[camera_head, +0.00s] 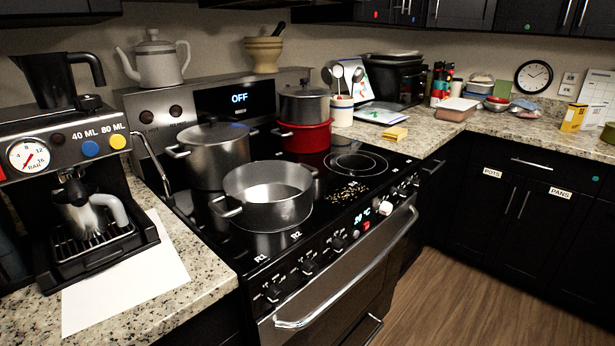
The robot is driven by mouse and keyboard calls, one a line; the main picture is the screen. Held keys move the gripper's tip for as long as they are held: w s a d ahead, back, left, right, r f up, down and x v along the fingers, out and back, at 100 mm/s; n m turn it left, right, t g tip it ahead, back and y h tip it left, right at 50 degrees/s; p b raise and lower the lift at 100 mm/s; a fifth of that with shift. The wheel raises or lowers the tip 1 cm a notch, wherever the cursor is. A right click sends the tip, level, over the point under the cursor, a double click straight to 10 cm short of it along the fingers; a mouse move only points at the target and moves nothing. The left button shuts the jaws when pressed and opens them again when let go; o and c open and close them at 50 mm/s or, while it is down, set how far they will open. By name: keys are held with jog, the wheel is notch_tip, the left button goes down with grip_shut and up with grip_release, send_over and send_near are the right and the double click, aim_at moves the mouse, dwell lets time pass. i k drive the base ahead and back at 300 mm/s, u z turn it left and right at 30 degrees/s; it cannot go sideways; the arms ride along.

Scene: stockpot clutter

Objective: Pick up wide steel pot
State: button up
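A wide, low steel pot (268,209) without a lid stands upright on the front left burner of the black stovetop. Its inside is visible and looks empty, with a bright reflection on the bottom. It has a loop handle at its lower left and another at its upper right. A taller lidded steel pot (218,160) stands just behind it to the left. My gripper is not in view.
Behind stand a red pot (304,136) and a steel lidded pot (304,104) apparently stacked on it. A coffee machine (80,180) stands left. The oven handle (350,270) juts out in front.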

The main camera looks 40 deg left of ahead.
aim_at(266, 195)
jog(key=i, duration=0.75)
jog(key=u, duration=2.05)
